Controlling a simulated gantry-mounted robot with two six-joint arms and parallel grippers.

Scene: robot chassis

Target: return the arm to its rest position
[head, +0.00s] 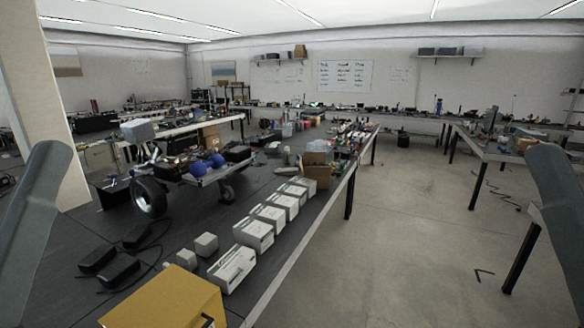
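A grey link of my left arm (35,215) stands at the left edge of the head view, slanting up toward the middle. A matching grey link of my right arm (560,215) stands at the right edge. No fingers of either gripper show. Both arm links appear clear of the objects on the table. A wheeled robot chassis (205,178) with a black wheel (148,198) and blue balls (206,163) on it stands on the dark table (85,237) at left of centre.
A row of white boxes (252,234) runs along the table's right edge. A yellow box (170,298) is at the front. Small grey cubes (206,244) and black adapters with cables (118,270) lie near it. Open floor (400,240) is to the right, with another table (500,148) beyond.

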